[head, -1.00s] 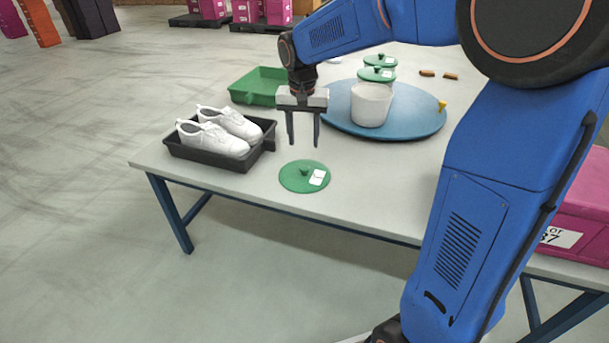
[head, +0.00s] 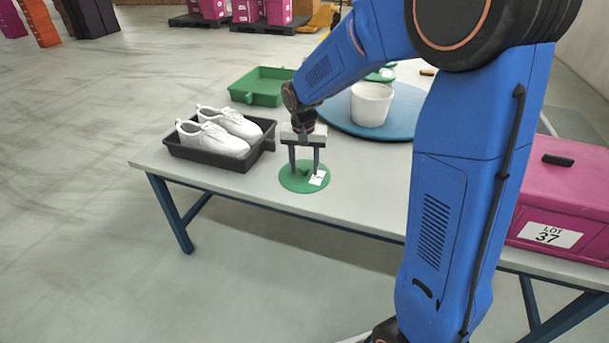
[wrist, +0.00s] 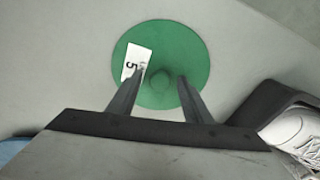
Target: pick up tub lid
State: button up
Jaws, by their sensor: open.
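The tub lid (head: 290,184) is a flat green disc with a small knob and a white label, lying on the table near its front edge. It also shows in the wrist view (wrist: 188,48), where the label carries a "5". My gripper (head: 304,172) is open and points down over the lid. In the wrist view the fingers (wrist: 162,82) stand on either side of the knob (wrist: 160,78), with space between. I cannot tell whether the fingertips touch the lid.
A black tray (head: 212,158) with white shoes (head: 222,132) stands left of the lid. A green tray (head: 262,88) is behind. A white tub (head: 371,104) stands on a blue round board (head: 398,128). A pink box (head: 560,200) labelled LOT 37 is at the right. The table front (head: 350,205) is bare.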

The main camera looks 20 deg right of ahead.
jog(key=shift+f, duration=0.1)
jog(key=c, duration=1.1)
